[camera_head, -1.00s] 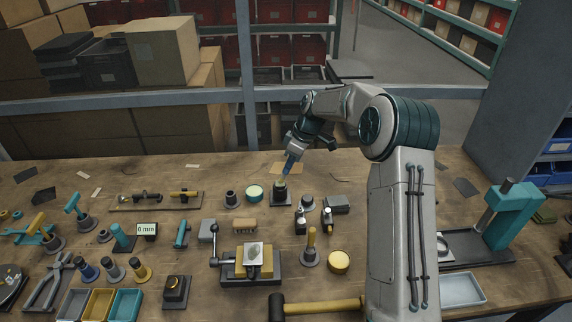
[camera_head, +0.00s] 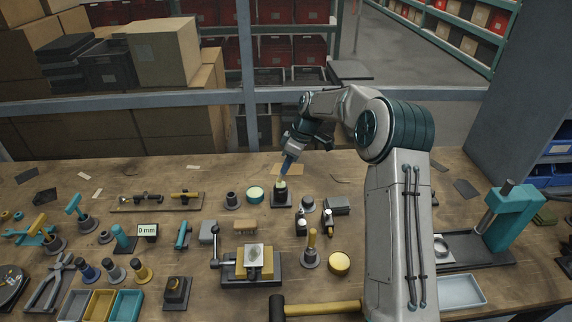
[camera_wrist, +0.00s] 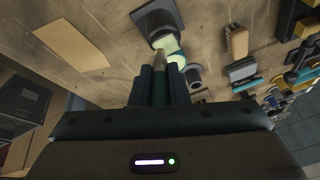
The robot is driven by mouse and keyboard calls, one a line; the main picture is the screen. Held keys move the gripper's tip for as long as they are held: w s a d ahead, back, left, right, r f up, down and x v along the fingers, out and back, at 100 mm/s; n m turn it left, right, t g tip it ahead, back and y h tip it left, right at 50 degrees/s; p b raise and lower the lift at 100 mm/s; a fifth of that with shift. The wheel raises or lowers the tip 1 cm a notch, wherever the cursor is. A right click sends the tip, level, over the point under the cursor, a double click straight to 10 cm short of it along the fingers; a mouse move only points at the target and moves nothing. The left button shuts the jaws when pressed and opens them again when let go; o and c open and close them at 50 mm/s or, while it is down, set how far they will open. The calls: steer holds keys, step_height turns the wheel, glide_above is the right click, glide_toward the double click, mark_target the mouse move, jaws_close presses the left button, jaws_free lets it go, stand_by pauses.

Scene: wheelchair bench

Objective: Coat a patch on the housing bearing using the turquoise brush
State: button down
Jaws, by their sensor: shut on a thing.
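My gripper (camera_head: 286,165) is shut on the turquoise brush, whose teal handle (camera_wrist: 160,88) shows between the fingers in the wrist view. The brush points down, slightly tilted, over a small dark square stand (camera_head: 281,200) with a pale yellowish upright part (camera_head: 281,187). The stand's base (camera_wrist: 155,18) also shows in the wrist view. The brush's end meets or overlaps the pale part; I cannot tell whether they touch. No label shows which piece is the housing bearing. A turquoise tin (camera_head: 255,194) with a cream top stands just left of the stand.
A grey cup (camera_head: 231,200) stands left of the tin. A vise (camera_head: 252,278) with a yellow block, a yellow-handled tool (camera_head: 311,245) and a yellow tin (camera_head: 339,262) stand nearer. A dark grey block (camera_head: 337,205) lies to the right. The bench behind the stand is mostly clear.

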steer(key=shift+s+b, duration=0.55)
steer(key=shift+s, duration=0.25)
steer(key=shift+w+d+f, duration=0.1)
steer(key=shift+w, duration=0.3)
steer(key=shift+w+d+p, duration=0.4)
steer(key=shift+w+p, duration=0.05)
steer(key=shift+w, duration=0.05)
steer(key=shift+s+b, duration=0.7)
steer(key=shift+s, duration=0.2)
stand_by(3.6)
